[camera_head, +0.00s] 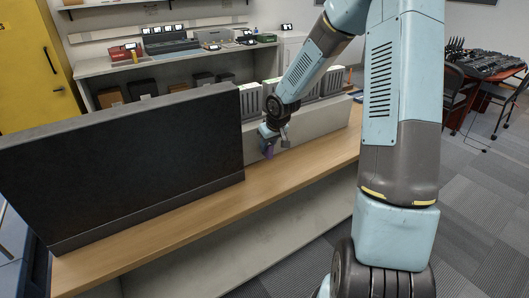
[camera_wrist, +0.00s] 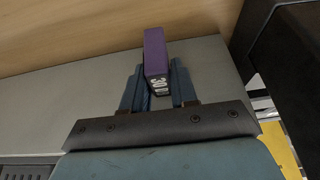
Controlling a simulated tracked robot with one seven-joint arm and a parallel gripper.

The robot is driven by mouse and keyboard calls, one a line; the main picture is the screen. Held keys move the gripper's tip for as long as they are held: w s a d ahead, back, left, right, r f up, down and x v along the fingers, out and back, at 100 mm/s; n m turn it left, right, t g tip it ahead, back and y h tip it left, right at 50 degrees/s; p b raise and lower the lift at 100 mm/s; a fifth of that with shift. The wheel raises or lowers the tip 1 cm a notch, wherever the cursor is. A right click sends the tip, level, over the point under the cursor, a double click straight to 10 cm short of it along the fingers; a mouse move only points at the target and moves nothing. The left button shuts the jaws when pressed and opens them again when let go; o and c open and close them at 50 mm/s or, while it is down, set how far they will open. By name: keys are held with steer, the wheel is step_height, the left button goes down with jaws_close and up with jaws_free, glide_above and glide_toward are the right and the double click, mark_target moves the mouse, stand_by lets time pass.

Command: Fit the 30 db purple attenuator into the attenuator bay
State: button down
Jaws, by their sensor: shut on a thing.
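The purple attenuator (camera_wrist: 156,50) is between the two fingers of my gripper (camera_wrist: 158,85) in the wrist view. Its dark end face carries white lettering that looks like "30". My gripper is shut on it. In the head view the attenuator (camera_head: 269,150) shows as a small purple piece below my gripper (camera_head: 268,137), in front of a grey panel above the wooden counter. I cannot tell which part is the attenuator bay.
A large black panel (camera_head: 120,160) stands on the wooden counter (camera_head: 290,190) left of my gripper. Grey-white units (camera_head: 250,101) stand in a row behind it. A back shelf (camera_head: 180,52) holds several devices. The counter's front strip is clear. A table with chairs (camera_head: 485,75) is at the far right.

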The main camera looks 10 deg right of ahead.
mark_target(268, 151)
steer(key=shift+w+f, duration=0.15)
steer(key=shift+f, duration=1.6)
steer(key=c, duration=0.9)
jaws_free()
steer(key=shift+f, duration=0.1)
